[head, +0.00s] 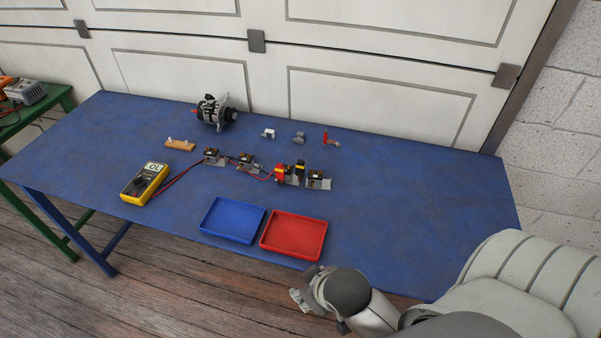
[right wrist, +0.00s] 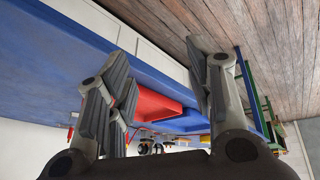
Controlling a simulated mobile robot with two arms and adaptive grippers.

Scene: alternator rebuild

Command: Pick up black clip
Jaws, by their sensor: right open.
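A small dark block with yellow (head: 300,168), which looks like the black clip, is on one of the small metal-and-black parts near the middle of the blue table. It is small, and its exact shape is hard to tell. A red clip (head: 283,173) is just left of it. My right gripper (head: 302,297) is off the table's front edge, below the red tray and well apart from the clips. In the right wrist view its two fingers (right wrist: 160,85) are spread with nothing between them. My left gripper is out of view.
A blue tray (head: 233,220) and a red tray (head: 293,236) lie near the front edge of the table (head: 420,200). A yellow multimeter (head: 145,184) with leads is at left. An alternator (head: 214,112) stands at the back. The table's right side is clear.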

